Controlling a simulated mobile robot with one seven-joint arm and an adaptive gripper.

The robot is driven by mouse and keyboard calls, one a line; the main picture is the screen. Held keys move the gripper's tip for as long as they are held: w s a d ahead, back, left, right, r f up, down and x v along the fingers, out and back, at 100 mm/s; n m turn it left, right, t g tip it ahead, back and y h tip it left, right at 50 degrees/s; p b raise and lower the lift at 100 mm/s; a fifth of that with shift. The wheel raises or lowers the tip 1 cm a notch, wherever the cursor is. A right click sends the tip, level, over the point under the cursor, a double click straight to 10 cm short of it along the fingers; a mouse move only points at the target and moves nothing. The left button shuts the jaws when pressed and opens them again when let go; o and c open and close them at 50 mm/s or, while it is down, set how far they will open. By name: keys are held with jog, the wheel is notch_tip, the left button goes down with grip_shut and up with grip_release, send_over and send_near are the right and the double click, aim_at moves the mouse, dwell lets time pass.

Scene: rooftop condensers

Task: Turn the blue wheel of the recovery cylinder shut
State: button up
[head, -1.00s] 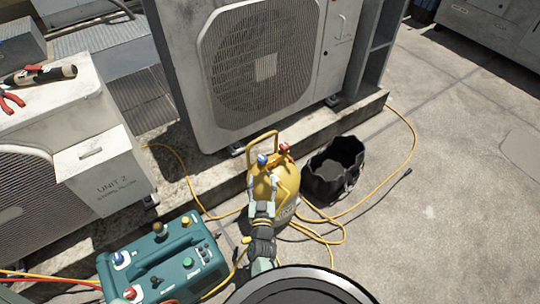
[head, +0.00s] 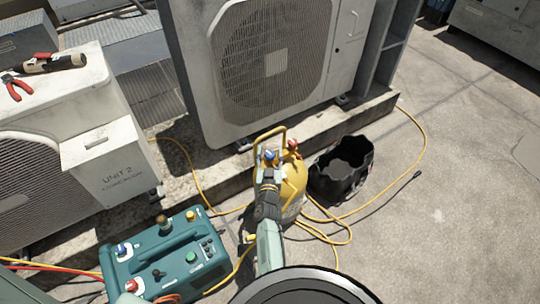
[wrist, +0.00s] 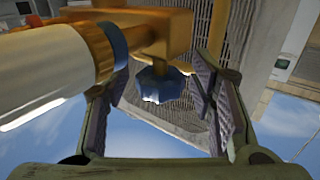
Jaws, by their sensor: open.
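The yellow recovery cylinder (head: 296,190) stands upright on the roof, with a handle loop on top. Its blue wheel (head: 270,155) is on the near left of the top, and a red wheel (head: 292,146) is on the right. My gripper (head: 269,172) reaches in from the near side, right by the blue wheel. In the wrist view the blue wheel (wrist: 160,84) shows between my two open fingers, with visible gaps to both. A yellow fitting with a blue ring (wrist: 112,46) and a pale hose crosses the upper left. My arm hides part of the cylinder's near side.
A teal recovery machine (head: 175,255) stands at the lower left, and a black bucket (head: 343,172) stands just right of the cylinder. Yellow hoses (head: 325,236) loop on the roof around it. The large condenser (head: 265,65) is behind. Open roof lies to the right.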

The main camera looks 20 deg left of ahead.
jog(key=c, duration=1.2)
jog(key=p, duration=0.2)
jog(key=shift+a+r+p, duration=0.1)
jog(key=shift+r+p, duration=0.25)
jog(key=shift+r, duration=0.05)
jog(key=shift+m+h+p, duration=0.3)
jog(key=shift+h+p, duration=0.2)
jog(key=shift+p, duration=0.25)
jog(key=shift+m+h+p, duration=0.3)
jog(key=shift+h+p, duration=0.1)
jog(key=shift+p, duration=0.75)
jog(key=shift+f+m+t+h+p, duration=0.3)
jog(key=shift+f+h, duration=0.05)
jog(key=shift+h, duration=0.15)
